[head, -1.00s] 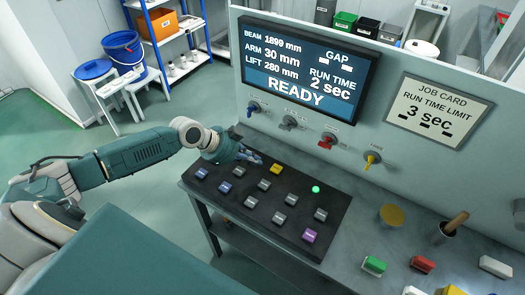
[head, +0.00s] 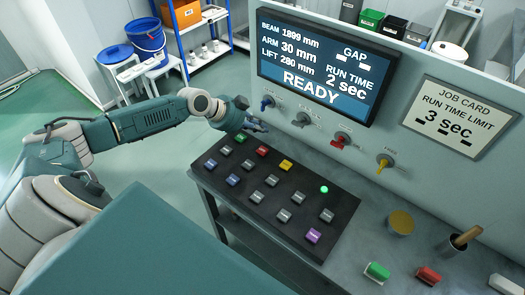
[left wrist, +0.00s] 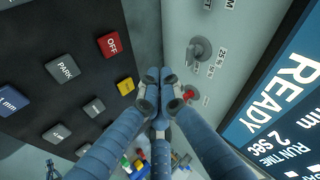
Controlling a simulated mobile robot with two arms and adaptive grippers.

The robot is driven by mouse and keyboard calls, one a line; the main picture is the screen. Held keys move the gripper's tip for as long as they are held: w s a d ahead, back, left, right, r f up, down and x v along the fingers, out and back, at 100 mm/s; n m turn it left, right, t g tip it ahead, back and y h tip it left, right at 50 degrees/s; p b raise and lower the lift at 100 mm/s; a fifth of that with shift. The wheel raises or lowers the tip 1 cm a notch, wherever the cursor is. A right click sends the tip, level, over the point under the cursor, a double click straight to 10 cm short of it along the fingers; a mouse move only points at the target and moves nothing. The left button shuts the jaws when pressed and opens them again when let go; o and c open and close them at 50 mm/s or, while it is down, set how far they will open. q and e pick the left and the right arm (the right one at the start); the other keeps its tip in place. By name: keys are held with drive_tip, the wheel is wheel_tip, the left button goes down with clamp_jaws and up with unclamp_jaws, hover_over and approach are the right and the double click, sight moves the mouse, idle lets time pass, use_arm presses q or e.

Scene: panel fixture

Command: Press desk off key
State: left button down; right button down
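The desk keypad (head: 258,188) is a dark slab with rows of small coloured keys. The red OFF key (head: 262,151) is in its back row, between a green key (head: 240,138) and a yellow key (head: 286,165). In the left wrist view the OFF label reads clearly on the red key (left wrist: 109,45), left of the fingers. My left gripper (head: 258,126) is past the pad's back edge, near the wall panel, and touches no key that I can see. In the left wrist view its blue fingertips (left wrist: 152,75) are together and empty. My right gripper is not in view.
The wall panel carries a screen (head: 327,65) reading READY and run time 2 sec. A job card (head: 455,115) gives a run time limit of 3 sec. Several knobs, including a blue one (head: 267,103), stick out close to my left gripper. A green light (head: 324,189) glows on the pad.

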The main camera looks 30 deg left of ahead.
sight(261, 152)
use_arm(q)
wheel_tip(261, 152, down, 7)
drive_tip(key=b, duration=0.5)
drive_tip(key=shift+f, duration=0.15)
drive_tip(key=shift+f+b, duration=0.35)
drive_tip(key=shift+f, duration=0.05)
drive_tip(key=shift+r, duration=0.1)
idle(0.6)
drive_tip(key=shift+f+b, duration=0.45)
drive_tip(key=shift+b, duration=0.2)
drive_tip(key=shift+f+b, duration=0.5)
drive_tip(key=shift+b, duration=0.05)
idle(0.5)
idle(0.3)
drive_tip(key=shift+r+p, duration=0.5)
drive_tip(key=shift+r, duration=0.4)
